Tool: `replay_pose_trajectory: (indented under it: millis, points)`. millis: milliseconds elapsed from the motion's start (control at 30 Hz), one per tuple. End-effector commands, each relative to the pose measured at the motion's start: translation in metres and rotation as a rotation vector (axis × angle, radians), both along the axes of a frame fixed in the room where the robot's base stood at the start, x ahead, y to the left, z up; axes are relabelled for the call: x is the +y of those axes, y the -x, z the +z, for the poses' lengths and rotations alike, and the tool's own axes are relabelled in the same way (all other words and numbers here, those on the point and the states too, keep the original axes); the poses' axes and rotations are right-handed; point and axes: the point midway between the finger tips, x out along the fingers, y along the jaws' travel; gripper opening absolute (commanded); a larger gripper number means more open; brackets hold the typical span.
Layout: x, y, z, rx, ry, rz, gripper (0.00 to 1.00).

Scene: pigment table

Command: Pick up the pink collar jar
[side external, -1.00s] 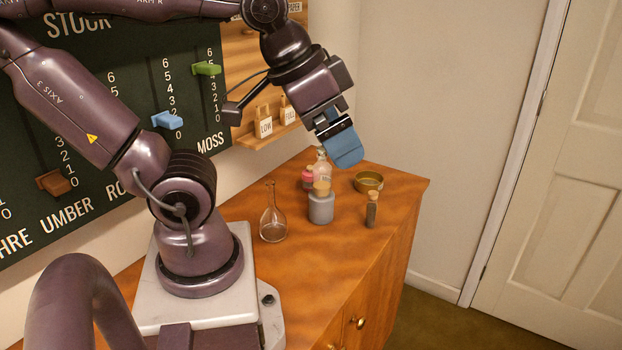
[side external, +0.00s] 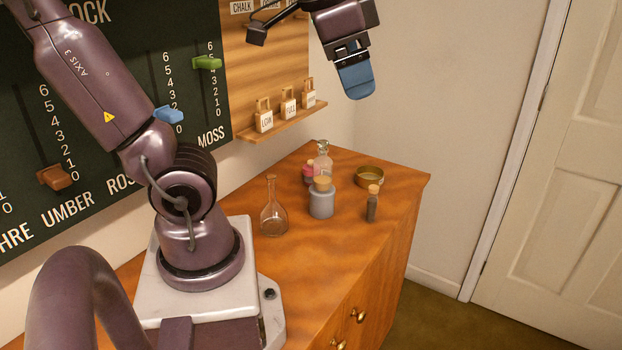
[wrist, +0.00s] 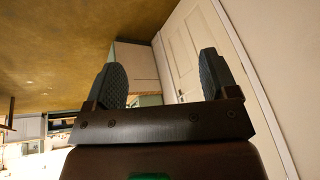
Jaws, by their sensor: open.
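The pink collar jar (side external: 309,173) stands on the wooden cabinet top (side external: 290,270), partly hidden behind a grey cork-topped jar (side external: 321,200) and beside a clear glass bottle (side external: 323,160). Only its pinkish side and top show. My gripper (side external: 357,96) is raised well above the cabinet, up and to the right of the jar, and apart from everything. In the wrist view its two dark ribbed fingers (wrist: 162,78) are spread wide with nothing between them. The jar is not in the wrist view.
A clear flask (side external: 273,215) stands left of the grey jar. A small corked vial (side external: 373,205) and a brass dish (side external: 369,177) stand to the right. The cabinet's front right is clear.

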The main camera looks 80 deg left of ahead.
Motion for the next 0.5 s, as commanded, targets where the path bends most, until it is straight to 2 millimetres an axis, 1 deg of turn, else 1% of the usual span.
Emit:
replay_pose_trajectory:
  millis: [33,100,167,200,267,300,367,400,500]
  points:
    - [0.014,-0.010,0.001,0.045,-0.041,-0.018,0.80]
    - [0.034,-0.023,0.002,0.108,-0.104,-0.052,0.80]
    - [0.054,-0.034,0.003,0.169,-0.160,-0.082,0.80]
    - [0.067,-0.041,0.003,0.214,-0.198,-0.102,0.80]
    - [0.088,-0.050,0.003,0.287,-0.253,-0.133,0.80]
    - [0.103,-0.057,0.002,0.340,-0.291,-0.154,0.80]
    - [0.127,-0.066,0.000,0.431,-0.346,-0.188,0.80]
    - [0.145,-0.071,-0.001,0.502,-0.384,-0.213,0.80]
    - [0.188,-0.083,-0.005,0.695,-0.471,-0.276,0.80]
